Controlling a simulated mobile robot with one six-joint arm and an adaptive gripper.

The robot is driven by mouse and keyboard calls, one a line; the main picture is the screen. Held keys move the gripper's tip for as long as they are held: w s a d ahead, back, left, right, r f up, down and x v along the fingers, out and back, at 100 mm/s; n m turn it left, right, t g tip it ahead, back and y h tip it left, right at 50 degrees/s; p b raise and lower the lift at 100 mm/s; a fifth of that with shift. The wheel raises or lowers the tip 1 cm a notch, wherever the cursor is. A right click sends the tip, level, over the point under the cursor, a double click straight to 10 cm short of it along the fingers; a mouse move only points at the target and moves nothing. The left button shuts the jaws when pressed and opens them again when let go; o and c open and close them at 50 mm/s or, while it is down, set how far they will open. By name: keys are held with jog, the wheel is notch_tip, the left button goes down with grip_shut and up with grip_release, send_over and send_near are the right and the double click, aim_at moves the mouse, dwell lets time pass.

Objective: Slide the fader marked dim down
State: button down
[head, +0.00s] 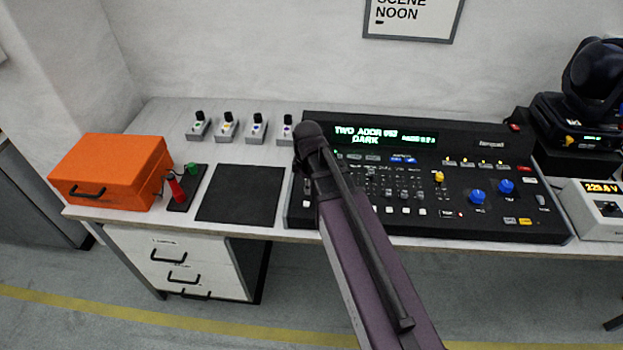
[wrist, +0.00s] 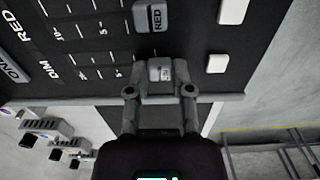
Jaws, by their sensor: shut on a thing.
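In the wrist view, my gripper (wrist: 160,74) is shut on a pale grey fader cap (wrist: 161,69), one finger on each side. The cap sits in the row of the printed DIM label (wrist: 48,67), past the 5 mark and toward the white buttons. The cap's lettering is not readable, and the fingers hide part of its track. In the head view, my arm reaches over the left part of the black lighting console (head: 480,150), and the held cap cannot be made out.
Beside the held cap is another fader cap marked RED (wrist: 152,17). A white button (wrist: 217,63) lies just past the track's end. An orange case (head: 110,170) and a black mat (head: 240,194) are left of the console. A moving-head light (head: 590,90) stands at right.

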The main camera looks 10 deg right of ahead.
jog(key=shift+s, duration=0.2)
jog(key=shift+c, duration=2.4)
grip_release()
jog(key=shift+w, duration=0.2)
